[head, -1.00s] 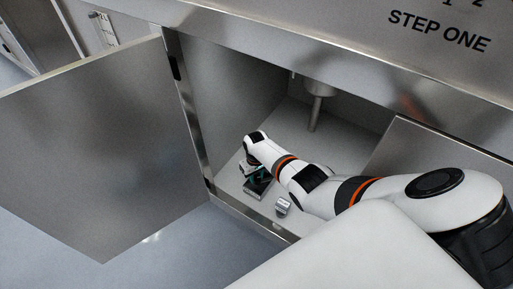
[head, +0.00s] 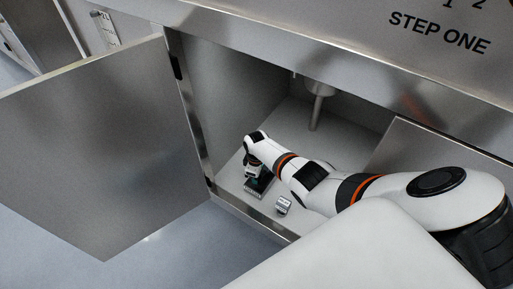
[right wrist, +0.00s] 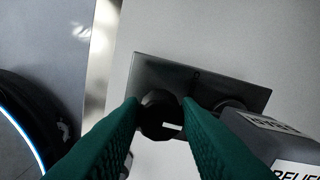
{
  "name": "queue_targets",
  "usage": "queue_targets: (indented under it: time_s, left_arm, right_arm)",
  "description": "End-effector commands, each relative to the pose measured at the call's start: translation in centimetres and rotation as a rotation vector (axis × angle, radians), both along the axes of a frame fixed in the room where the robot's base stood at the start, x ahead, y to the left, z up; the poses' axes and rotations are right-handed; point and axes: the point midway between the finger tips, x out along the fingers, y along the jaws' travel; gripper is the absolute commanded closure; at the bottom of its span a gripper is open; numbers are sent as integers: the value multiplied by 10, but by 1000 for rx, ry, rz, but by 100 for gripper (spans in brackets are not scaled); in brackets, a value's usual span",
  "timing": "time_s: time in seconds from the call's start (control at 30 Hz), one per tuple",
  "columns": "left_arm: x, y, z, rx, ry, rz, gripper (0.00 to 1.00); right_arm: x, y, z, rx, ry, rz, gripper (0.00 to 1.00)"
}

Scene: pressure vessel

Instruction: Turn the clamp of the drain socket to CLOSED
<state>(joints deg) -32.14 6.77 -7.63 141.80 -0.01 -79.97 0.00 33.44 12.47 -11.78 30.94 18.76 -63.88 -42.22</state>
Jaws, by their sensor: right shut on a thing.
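A dark rectangular plate lies on the cabinet floor in the head view (head: 257,190) and spans the middle of the right wrist view (right wrist: 215,82). A dark round fitting (right wrist: 160,108) with a small pale mark stands on it; I take it for the drain socket's clamp. My right gripper (right wrist: 161,104) has its green fingers on both sides of this fitting, shut on it. In the head view the right gripper (head: 254,178) points down at the plate and is partly hidden by my wrist. I cannot read any OPEN or CLOSED mark. My left gripper is out of view.
A grey block (right wrist: 275,140) with a label, partly reading "RELIEF", is close to the right finger. A small metallic block (head: 283,206) sits near the cabinet's front edge. The cabinet door (head: 95,145) stands open at left. A pipe (head: 316,112) hangs down inside.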

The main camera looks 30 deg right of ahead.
Motion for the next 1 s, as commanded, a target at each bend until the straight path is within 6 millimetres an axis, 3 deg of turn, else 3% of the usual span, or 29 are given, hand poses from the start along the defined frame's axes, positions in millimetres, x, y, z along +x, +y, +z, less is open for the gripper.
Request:
queue_targets:
  time_s: [0.53, 0.57, 0.7, 1.0]
  left_arm:
    - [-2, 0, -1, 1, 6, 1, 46]
    - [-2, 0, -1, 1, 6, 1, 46]
    - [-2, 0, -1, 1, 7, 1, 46]
    - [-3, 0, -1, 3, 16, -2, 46]
  right_arm:
    - [0, 0, 0, -1, -1, 28, 93]
    - [0, 0, 0, -1, 0, 28, 69]
    - [0, 0, 0, 0, 0, 27, 48]
    - [0, 0, 2, 0, 0, 26, 48]
